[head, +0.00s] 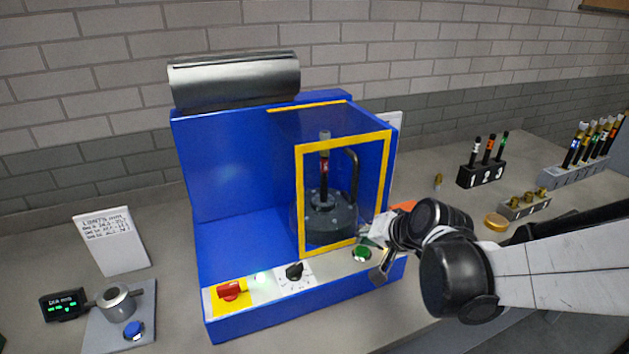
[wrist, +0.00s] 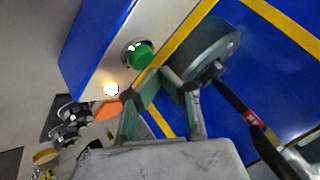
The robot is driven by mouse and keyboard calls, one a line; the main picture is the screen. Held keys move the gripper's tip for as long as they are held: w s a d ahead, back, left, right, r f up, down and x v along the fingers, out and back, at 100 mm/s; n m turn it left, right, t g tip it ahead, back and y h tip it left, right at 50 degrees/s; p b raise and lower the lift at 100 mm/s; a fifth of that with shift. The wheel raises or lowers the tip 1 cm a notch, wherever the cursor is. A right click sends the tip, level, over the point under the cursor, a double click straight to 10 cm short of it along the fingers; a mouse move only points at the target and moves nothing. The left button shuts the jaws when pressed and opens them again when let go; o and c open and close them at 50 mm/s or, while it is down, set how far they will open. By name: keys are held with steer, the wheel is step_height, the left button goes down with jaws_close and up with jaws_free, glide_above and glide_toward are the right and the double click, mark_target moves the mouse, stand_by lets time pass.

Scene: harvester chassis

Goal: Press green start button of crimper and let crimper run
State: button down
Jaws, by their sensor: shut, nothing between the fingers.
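The blue crimper (head: 235,240) stands on the bench with its yellow-framed clear guard (head: 301,200) in front of a round dark head with a rod standing in it. Its green start button (head: 361,254) is on the front panel, right of the black dial (head: 294,271). In the wrist view the green button (wrist: 140,56) shows just up and left of my fingertips. My gripper (wrist: 163,73) is shut and empty, its fingertips meeting close to the button. Whether they touch it I cannot tell. In the head view my gripper (head: 372,240) is partly hidden, at the panel's right end.
A red stop knob (head: 230,290) on a yellow plate is at the panel's left end. A small gauge with a blue button (head: 133,329) stands at left. Black (head: 481,175) and grey (head: 580,172) racks with pens stand at right. An orange piece (head: 404,206) lies behind my gripper.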

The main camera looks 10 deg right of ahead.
mark_target(364, 250)
steer(key=shift+r, duration=0.1)
step_height(364, 250, up, 5)
steer(key=p, duration=0.4)
stand_by(0.6)
steer(key=s+r+n+g+h+b, duration=0.1)
steer(key=s+n+h+b, duration=0.2)
steer(key=s, duration=1.3)
steer(key=shift+s+r+n+g+b, duration=0.2)
steer(key=shift+s+n+g+b, duration=0.1)
steer(key=shift+n+b, duration=0.65)
steer(key=c, duration=2.4)
jaws_free()
steer(key=shift+a, duration=0.1)
steer(key=shift+c, duration=0.2)
